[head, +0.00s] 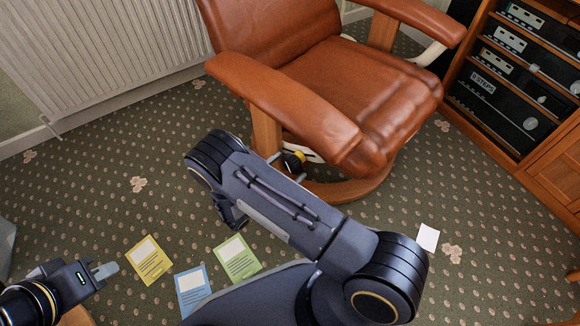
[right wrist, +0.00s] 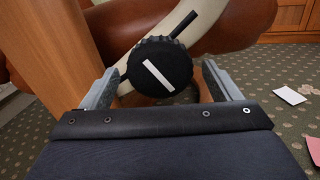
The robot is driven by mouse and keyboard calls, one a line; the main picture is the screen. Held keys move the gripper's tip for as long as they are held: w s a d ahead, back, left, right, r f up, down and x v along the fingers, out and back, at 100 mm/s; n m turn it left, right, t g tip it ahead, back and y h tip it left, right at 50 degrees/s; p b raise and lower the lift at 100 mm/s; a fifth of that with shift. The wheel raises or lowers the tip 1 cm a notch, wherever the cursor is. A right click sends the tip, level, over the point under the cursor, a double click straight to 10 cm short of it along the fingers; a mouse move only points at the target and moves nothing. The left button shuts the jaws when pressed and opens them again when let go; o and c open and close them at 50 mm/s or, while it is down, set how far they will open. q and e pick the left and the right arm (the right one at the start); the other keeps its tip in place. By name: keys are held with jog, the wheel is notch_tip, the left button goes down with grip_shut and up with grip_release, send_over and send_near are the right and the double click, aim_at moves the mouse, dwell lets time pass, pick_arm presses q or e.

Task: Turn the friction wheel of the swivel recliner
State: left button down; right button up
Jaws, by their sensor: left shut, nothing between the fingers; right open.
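The brown leather swivel recliner (head: 345,85) stands at the top middle of the head view. Its friction wheel (right wrist: 160,72) is a black knurled knob with a white bar slanting from upper left to lower right. My left gripper (head: 106,271) is shut and empty at the lower left, away from the chair.
The chair's wooden post (right wrist: 48,50) stands close left of the right gripper. A pale curved bracket (right wrist: 120,25) lies behind the wheel. Several cards, including a yellow one (head: 149,260), lie on the carpet. A wooden media cabinet (head: 510,80) is at right, a radiator (head: 110,50) at left.

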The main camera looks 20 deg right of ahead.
jog(key=shift+w+d, duration=0.25)
jog(key=shift+d, duration=0.4)
jog(key=c, duration=1)
jog(key=shift+o, duration=0.2)
